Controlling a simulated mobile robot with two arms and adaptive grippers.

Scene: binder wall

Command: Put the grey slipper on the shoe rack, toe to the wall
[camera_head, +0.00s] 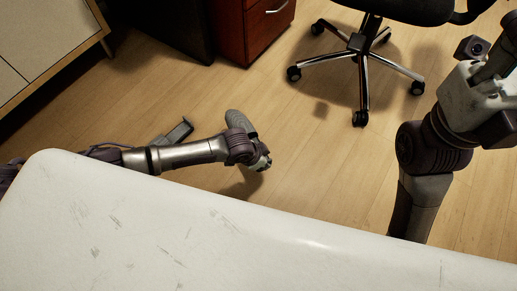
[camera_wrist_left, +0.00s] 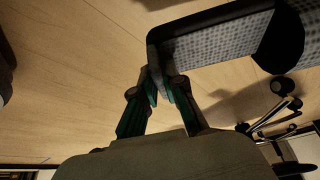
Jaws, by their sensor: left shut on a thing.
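The grey slipper (camera_wrist_left: 220,45) fills the upper right of the left wrist view, with a textured grey surface and a dark rim. My left gripper (camera_wrist_left: 160,85) is shut on its edge, with the teal-backed fingers close together. In the head view the grey slipper (camera_head: 238,120) shows beyond my left wrist, above the wooden floor; the fingers are hidden there. My right arm is raised at the right of the head view, and its fingertips cannot be made out. No shoe rack can be recognised in either view.
A swivel chair (camera_head: 361,45) with a star base stands at the top right. A reddish drawer unit (camera_head: 258,30) stands at the top centre, and a pale cabinet (camera_head: 45,40) at the top left. Open wooden floor (camera_head: 310,150) lies between them. A white surface fills the bottom.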

